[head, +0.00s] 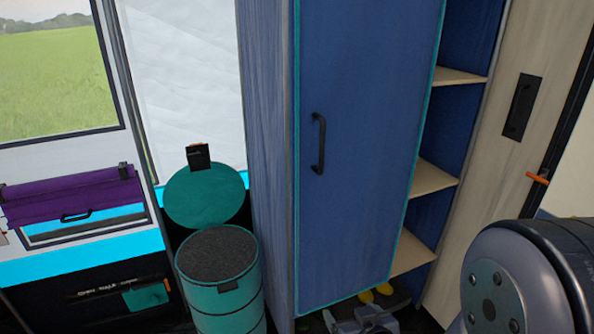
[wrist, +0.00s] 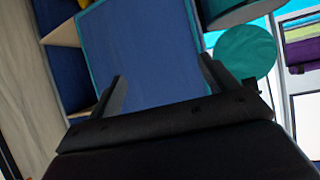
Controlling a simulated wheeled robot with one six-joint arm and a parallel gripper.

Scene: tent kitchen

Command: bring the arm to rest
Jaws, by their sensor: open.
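My gripper (wrist: 162,68) shows in the wrist view with its two dark fingers spread apart. Nothing is between them. Behind the fingers is the blue cabinet door (wrist: 145,45), and I see no contact with it. Part of my arm (head: 525,275) fills the lower right corner of the head view. I cannot make out the gripper's fingers in the head view.
The tall blue cabinet door (head: 365,130) has a dark handle (head: 319,143). Open shelves (head: 435,180) show to its right. Yellow items (head: 383,289) lie low beneath the shelves.

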